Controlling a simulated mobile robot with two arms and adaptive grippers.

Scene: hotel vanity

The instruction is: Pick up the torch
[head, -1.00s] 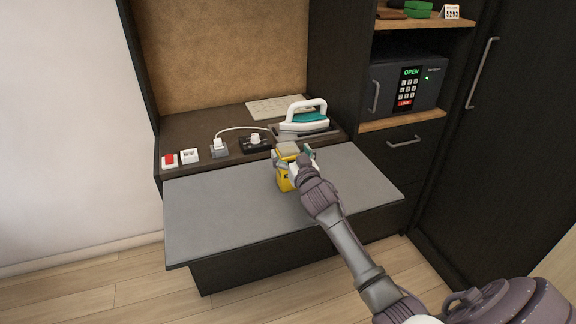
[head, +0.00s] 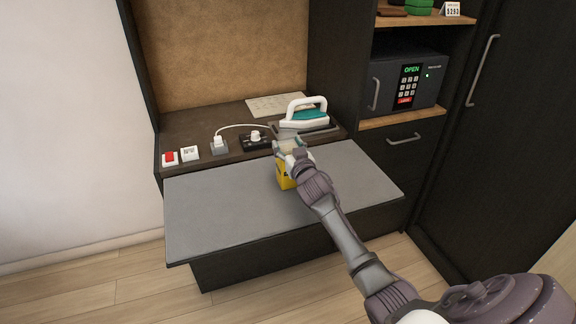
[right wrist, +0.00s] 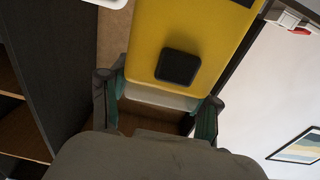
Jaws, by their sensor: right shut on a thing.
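The torch is a yellow block-shaped body (head: 284,182) with a pale grey end, over the grey mat (head: 225,205) of the vanity. My right gripper (head: 290,148) is shut on it near its top and hides part of it. In the right wrist view, the yellow torch (right wrist: 190,30) with its square black button fills the top middle, and the fingers of my right gripper (right wrist: 157,105) flank its pale end. I cannot tell whether the torch's lower end is clear of the mat. My left gripper is not in view.
Behind the mat stand a white and teal iron (head: 305,116), a dark socket (head: 256,141), a plugged-in adapter (head: 219,146) and a red switch (head: 169,158). A safe (head: 405,83) sits at the right. The mat's left part is clear.

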